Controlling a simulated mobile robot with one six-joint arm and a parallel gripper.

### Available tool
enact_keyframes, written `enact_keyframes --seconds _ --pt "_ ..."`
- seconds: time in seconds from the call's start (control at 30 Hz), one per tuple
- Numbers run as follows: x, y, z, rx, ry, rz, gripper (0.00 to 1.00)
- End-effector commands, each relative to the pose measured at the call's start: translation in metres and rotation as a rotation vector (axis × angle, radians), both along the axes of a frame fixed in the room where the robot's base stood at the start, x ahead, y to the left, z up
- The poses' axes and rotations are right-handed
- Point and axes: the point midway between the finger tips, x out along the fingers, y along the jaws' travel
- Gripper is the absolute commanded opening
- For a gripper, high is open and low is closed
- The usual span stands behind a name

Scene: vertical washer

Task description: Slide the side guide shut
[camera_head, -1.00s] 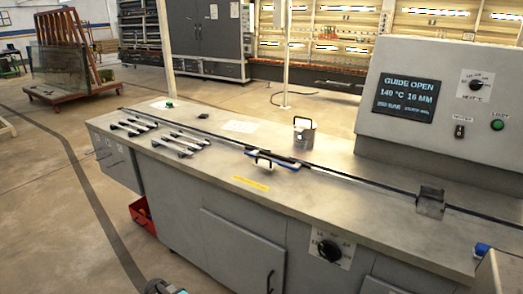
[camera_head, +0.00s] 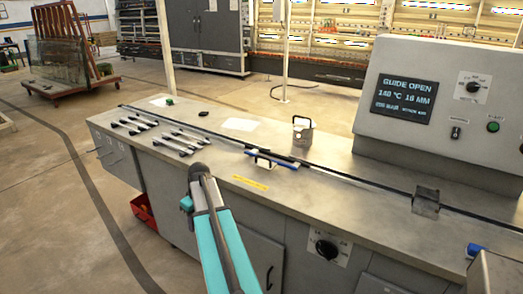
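The side guide appears to be the blue bar with a black loop handle (camera_head: 273,160), lying on the grey washer table near its middle. It sits beside a long dark rail that runs along the table. I see no fingertips; my gripper does not show.
A metal block with a black handle (camera_head: 302,131) stands behind the guide. Several grey bars with dark ends (camera_head: 181,142) lie at the left. A metal bracket (camera_head: 426,201) straddles the rail at the right. A knob (camera_head: 326,248) is on the front.

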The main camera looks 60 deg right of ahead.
Motion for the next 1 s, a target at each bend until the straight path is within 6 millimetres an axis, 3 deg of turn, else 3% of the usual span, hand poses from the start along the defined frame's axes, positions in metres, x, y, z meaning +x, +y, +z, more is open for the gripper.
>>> enact_keyframes --seconds 0.03,0.37,0.5,0.7,0.9,1.0 --pt "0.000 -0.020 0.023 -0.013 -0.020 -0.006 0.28" --pt "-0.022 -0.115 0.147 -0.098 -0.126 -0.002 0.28" --pt "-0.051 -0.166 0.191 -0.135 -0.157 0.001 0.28" --pt "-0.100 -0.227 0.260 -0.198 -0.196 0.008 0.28" --pt "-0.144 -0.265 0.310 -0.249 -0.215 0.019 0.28" --pt "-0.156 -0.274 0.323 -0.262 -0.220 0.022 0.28"
